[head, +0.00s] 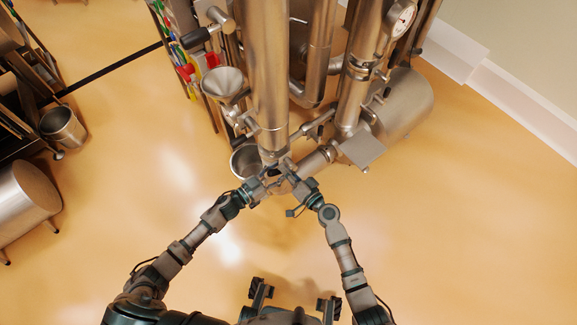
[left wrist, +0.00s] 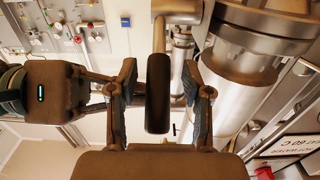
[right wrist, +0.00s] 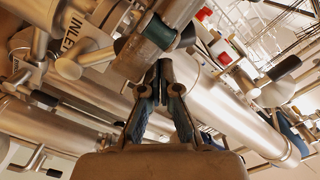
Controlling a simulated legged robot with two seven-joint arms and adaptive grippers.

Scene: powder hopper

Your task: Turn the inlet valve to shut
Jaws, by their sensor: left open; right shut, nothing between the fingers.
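A black cylindrical handle (left wrist: 158,93) hangs from a metal fitting in the left wrist view. It stands between the two fingers of my left gripper (left wrist: 160,80), which is open, with a gap showing on both sides. An INLET label (right wrist: 86,30) shows at the upper left in the right wrist view, beside a metal lever with a rounded end (right wrist: 70,68). In the head view my left gripper (head: 268,177) and right gripper (head: 288,175) are close together at the column's foot, largely hiding the handle.
A steel column (head: 268,70) with pipes rises behind the grippers. A funnel (head: 223,84) and an open bucket (head: 245,162) stand just left. A horizontal tank (head: 400,105) lies at right, a gauge (head: 403,18) above it. The floor (head: 450,220) at right is clear.

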